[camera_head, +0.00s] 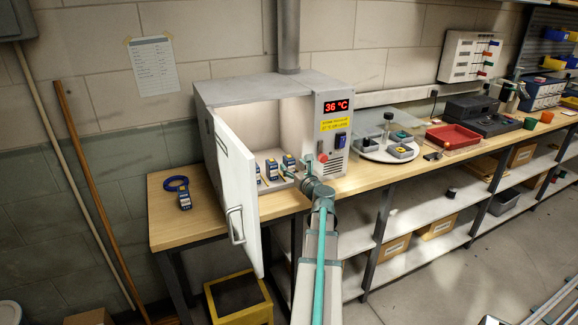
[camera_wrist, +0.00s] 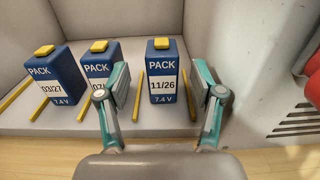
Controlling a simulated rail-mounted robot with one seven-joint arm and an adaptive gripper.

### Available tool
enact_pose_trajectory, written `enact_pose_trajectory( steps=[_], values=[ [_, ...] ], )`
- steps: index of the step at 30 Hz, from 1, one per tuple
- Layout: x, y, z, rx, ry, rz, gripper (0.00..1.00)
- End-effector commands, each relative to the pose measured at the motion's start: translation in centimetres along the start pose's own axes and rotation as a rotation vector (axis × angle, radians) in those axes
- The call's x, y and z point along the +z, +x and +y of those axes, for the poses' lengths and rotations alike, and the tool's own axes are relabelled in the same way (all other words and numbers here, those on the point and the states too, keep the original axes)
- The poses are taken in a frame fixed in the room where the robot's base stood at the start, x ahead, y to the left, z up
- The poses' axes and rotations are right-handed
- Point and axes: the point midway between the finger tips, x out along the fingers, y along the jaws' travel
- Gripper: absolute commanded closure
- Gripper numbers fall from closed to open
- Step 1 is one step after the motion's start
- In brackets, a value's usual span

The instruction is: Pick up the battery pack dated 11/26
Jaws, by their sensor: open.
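The battery pack dated 11/26 (camera_wrist: 163,72) stands upright in the wrist view, blue with a white label and a yellow top. In the head view it appears to be the rightmost pack (camera_head: 289,161) in the open white cabinet (camera_head: 243,88). My gripper (camera_wrist: 161,78) is open, with one finger on each side of this pack in the picture and nothing held. I cannot tell how far the fingertips are from it. A pack marked 03/27 (camera_wrist: 52,77) stands at the left. The middle pack (camera_wrist: 98,66) has its date partly hidden by my left finger.
Yellow strips (camera_wrist: 138,96) lie on the cabinet floor between the packs. The cabinet wall (camera_wrist: 228,45) is close on the right. The cabinet door (camera_head: 233,180) stands open on the left.

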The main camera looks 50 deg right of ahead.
Motion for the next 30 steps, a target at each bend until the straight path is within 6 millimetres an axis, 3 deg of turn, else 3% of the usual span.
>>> enact_pose_trajectory(
  steps=[9, 18, 30],
  values=[
    [0.4, 4.3, -0.3, 0.001, 0.0, 0.0, 0.33],
    [0.2, 4.5, -0.2, 0.0, -0.001, 0.0, 0.35],
    [0.2, 4.5, -0.2, 0.0, 0.0, 0.0, 1.0]
  ],
)
